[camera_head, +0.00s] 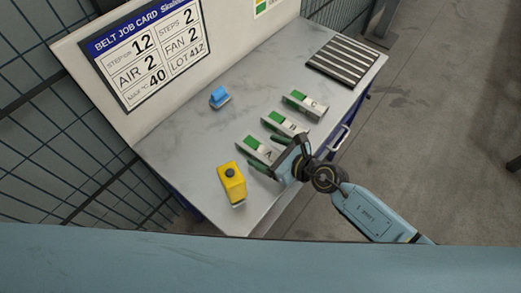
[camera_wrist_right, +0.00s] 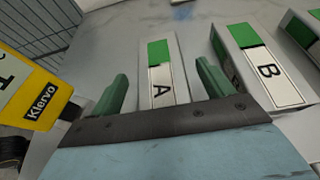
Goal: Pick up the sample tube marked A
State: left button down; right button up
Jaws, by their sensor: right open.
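The item marked A (camera_head: 252,146) looks like a low grey block with a green patch and a white label, not plainly a tube. It lies on the table. In the right wrist view, A (camera_wrist_right: 159,75) sits between the two green fingers of my right gripper (camera_wrist_right: 161,85), with gaps on both sides. My right gripper (camera_head: 271,154) is open and empty, at the near end of A in the head view. Whether it is at A's height I cannot tell. My left gripper is not in view.
Similar blocks marked B (camera_head: 283,122) and C (camera_head: 304,102) stand beside A; B (camera_wrist_right: 262,68) is close to the right finger. A yellow box with a dark button (camera_head: 232,184) stands left of A. A blue item (camera_head: 219,97) and a striped rack (camera_head: 343,62) lie farther back.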

jog(key=shift+w+a+f, duration=0.35)
jog(key=shift+a, duration=0.1)
jog(key=c, duration=1.2)
jog(key=shift+o, duration=0.2)
jog(key=shift+r, duration=0.1)
